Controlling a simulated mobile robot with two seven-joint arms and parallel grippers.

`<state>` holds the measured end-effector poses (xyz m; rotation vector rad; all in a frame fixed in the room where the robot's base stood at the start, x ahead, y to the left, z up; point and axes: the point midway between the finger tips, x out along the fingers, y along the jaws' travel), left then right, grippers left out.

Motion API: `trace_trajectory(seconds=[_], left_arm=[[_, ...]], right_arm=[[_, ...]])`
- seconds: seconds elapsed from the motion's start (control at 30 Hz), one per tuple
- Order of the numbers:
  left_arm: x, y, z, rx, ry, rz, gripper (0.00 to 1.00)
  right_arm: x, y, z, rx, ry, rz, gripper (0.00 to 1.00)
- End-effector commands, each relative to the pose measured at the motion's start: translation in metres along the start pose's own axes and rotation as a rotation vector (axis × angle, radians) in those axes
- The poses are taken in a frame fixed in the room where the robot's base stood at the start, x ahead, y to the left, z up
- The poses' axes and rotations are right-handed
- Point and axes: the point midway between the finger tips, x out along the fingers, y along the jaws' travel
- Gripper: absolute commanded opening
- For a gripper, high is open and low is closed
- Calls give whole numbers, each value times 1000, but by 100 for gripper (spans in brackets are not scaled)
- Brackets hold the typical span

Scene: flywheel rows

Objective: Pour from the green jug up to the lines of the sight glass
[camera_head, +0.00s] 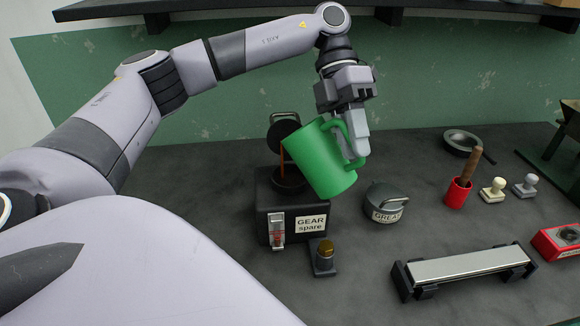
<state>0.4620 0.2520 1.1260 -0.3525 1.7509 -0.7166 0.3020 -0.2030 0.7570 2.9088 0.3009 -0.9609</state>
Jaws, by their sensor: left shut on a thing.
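My left gripper (352,128) is shut on the handle of the green jug (318,160). The jug is tilted to the left, its mouth over the round filler opening (288,180) of a dark box labelled "GEAR spare" (264,208). A thin reddish-brown stream (282,155) runs down from the jug's lip toward the opening. The sight glass (277,230) is on the front left of the box, with red inside it; its lines are too small to read. A round dark lid (283,133) stands raised behind the opening. My right gripper is not in view.
A grey lidded tin with a paper label (386,204) stands close right of the jug. A small amber-topped part (325,256) stands before the box. A metal bar on a black stand (460,266), a red cup (457,193) and stamps (493,190) are further right.

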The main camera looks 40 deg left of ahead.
Motion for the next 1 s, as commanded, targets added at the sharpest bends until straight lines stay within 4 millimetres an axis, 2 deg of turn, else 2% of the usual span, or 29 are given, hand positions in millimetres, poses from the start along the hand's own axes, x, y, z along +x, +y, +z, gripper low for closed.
trace_trajectory(seconds=[1.0], left_arm=[[-5,2,-2,44,-25,-111,0]], right_arm=[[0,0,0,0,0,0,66]])
